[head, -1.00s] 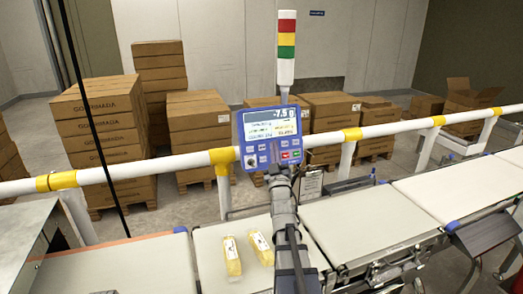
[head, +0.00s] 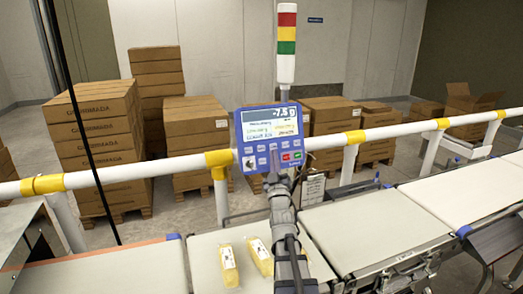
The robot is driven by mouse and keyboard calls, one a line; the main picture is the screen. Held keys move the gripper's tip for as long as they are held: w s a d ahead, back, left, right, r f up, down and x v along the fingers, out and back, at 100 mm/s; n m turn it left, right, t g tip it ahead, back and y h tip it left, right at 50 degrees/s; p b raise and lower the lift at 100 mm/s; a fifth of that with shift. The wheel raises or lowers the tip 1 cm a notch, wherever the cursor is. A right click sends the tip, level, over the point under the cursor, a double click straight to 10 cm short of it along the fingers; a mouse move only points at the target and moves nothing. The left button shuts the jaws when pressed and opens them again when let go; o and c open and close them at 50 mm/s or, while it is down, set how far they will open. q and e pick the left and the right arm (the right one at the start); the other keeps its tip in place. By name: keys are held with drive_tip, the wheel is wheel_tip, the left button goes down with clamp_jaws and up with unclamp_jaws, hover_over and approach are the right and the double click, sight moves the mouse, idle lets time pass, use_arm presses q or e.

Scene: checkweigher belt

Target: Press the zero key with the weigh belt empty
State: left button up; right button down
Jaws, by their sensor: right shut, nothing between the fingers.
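The blue indicator panel (head: 272,140) stands on a post behind the belts. Its lit display (head: 285,112) reads a small negative weight, about -7.5 g. A row of small keys, with a red and a green one at the right, runs below the screen. My right gripper (head: 275,164) is shut and empty, its tips in front of the panel's lower middle, covering part of the key area. I cannot tell whether it touches a key. The belt (head: 372,232) right of my arm is bare. My left gripper is not in view.
Two yellow packs (head: 229,266) lie on the belt (head: 203,262) left of my arm. A white rail (head: 120,174) with yellow joints runs behind the belts. A red, yellow and green stack light (head: 287,32) rises above the panel. Carton stacks (head: 95,135) stand behind.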

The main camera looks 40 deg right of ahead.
drive_tip(key=shift+w, duration=0.15)
drive_tip(key=shift+w+d+f+b, duration=0.4)
drive_tip(key=shift+w, duration=0.9)
drive_tip(key=shift+w+d+f+b, duration=0.4)
drive_tip(key=shift+w+d, duration=0.05)
drive_tip(key=shift+w, duration=0.85)
drive_tip(key=shift+w+d+f+b, duration=0.4)
drive_tip(key=shift+w, duration=0.9)
drive_tip(key=shift+w+d+f, duration=0.1)
drive_tip(key=shift+w+f, duration=0.05)
drive_tip(key=shift+w, duration=0.2)
drive_tip(key=shift+w+d+f, duration=0.1)
drive_tip(key=shift+w+d, duration=0.05)
drive_tip(key=shift+w, duration=0.25)
drive_tip(key=shift+s, duration=0.15)
drive_tip(key=shift+s+a+r, duration=0.25)
drive_tip(key=shift+s, duration=0.4)
drive_tip(key=shift+s+a+r+p, duration=0.2)
drive_tip(key=shift+s+a+p, duration=0.05)
drive_tip(key=shift+s, duration=0.5)
drive_tip(key=shift+s+a+r+p, duration=0.2)
drive_tip(key=shift+s+r, duration=0.05)
drive_tip(key=shift+s, duration=0.5)
drive_tip(key=shift+s+a+r+p, duration=0.2)
drive_tip(key=shift+s+a+p, duration=0.05)
drive_tip(key=shift+s, duration=0.5)
